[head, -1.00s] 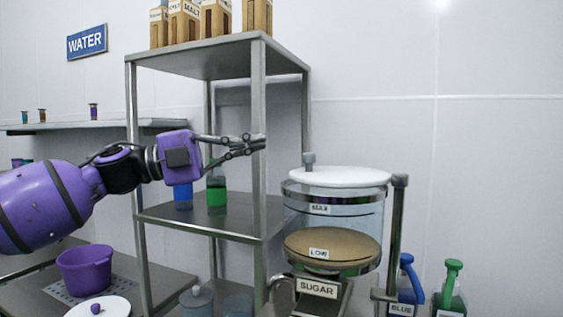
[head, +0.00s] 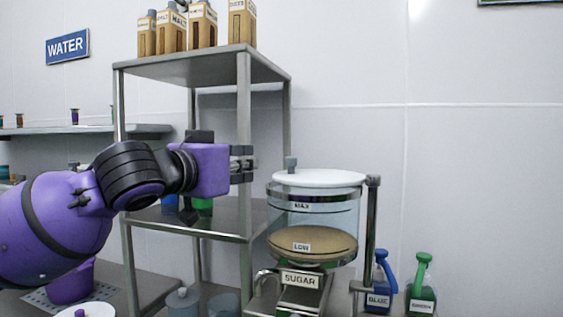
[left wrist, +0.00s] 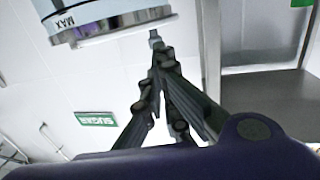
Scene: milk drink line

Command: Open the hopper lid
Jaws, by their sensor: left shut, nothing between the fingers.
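The sugar hopper (head: 312,222) is a clear cylinder with MAX and LOW labels and brown sugar inside. Its white round lid (head: 325,179) lies flat on top, closed. A grey knob (head: 291,163) stands up at the lid's left edge. My left gripper (head: 250,163) is shut and empty, left of the knob and at about its height, with a small gap in the head view. In the left wrist view the fingertips (left wrist: 158,50) come together close to the small grey knob (left wrist: 154,35), beside the hopper (left wrist: 65,22); contact cannot be told. My right gripper is not in view.
A metal shelf rack (head: 245,130) stands beside my left gripper, its front post near the fingers, with several cartons on top. A vertical grey post (head: 371,230) stands right of the hopper. A blue bottle (head: 380,290) and a green bottle (head: 422,288) stand further right.

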